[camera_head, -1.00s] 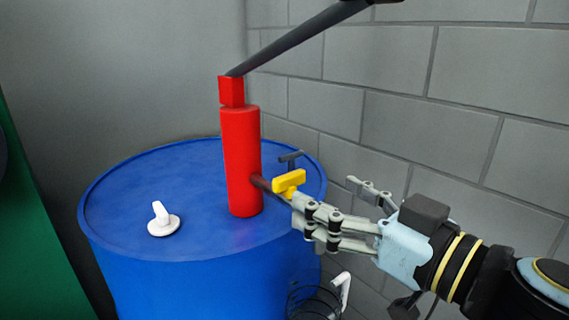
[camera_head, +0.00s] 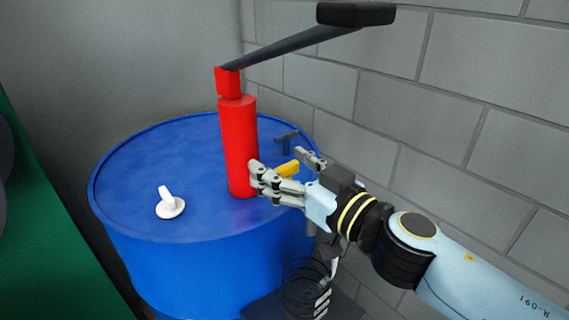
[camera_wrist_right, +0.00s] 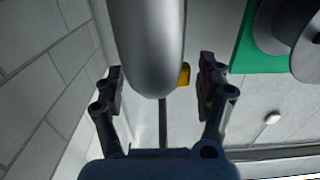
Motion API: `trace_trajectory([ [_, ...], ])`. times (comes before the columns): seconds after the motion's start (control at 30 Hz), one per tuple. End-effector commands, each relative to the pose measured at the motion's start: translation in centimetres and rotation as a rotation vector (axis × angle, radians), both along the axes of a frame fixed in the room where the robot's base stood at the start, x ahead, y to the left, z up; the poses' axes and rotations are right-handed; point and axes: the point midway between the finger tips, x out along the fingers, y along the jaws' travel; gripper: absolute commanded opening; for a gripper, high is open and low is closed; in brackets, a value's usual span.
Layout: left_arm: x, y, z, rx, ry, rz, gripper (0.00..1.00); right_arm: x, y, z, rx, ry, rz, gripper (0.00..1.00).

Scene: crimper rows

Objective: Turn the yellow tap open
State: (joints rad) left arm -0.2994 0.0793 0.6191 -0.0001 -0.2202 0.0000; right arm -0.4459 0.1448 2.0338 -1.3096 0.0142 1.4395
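The yellow tap (camera_head: 288,169) sits at the right side of the red pump (camera_head: 239,150) on top of the blue drum (camera_head: 150,238). My right gripper (camera_head: 279,163) is at the tap with its fingers spread, one on the left of the tap and one behind it on the right. The fingers hide part of the tap and its pipe. In the right wrist view the fingers are apart, and a small part of the tap (camera_wrist_right: 184,74) shows between them, behind a large grey rounded shape (camera_wrist_right: 152,45). Contact cannot be told. My left gripper is not in view.
A dark pump lever (camera_head: 300,42) slopes up to the right above my right gripper. A white cap (camera_head: 169,205) sits on the drum top. A dark fitting (camera_head: 286,137) stands behind the tap. A grey block wall (camera_head: 430,110) is close on the right.

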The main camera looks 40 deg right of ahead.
Motion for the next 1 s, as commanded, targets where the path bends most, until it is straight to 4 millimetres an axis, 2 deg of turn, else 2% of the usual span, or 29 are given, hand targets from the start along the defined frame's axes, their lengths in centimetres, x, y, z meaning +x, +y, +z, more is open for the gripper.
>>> trace_trajectory([
  [0.03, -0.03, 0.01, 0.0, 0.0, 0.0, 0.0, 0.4, -0.01, -0.01, 0.0, 0.0, 0.0, 0.0, 0.64],
  [0.37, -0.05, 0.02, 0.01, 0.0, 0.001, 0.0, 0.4, -0.02, -0.01, 0.02, 0.0, 0.0, 0.0, 0.21],
  [0.67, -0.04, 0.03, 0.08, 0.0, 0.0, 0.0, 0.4, -0.02, -0.05, 0.05, -0.001, 0.001, 0.019, 0.2],
  [1.0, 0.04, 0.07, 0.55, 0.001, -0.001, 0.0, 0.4, 0.01, -0.09, 0.15, -0.005, 0.0, 0.141, 0.2],
])
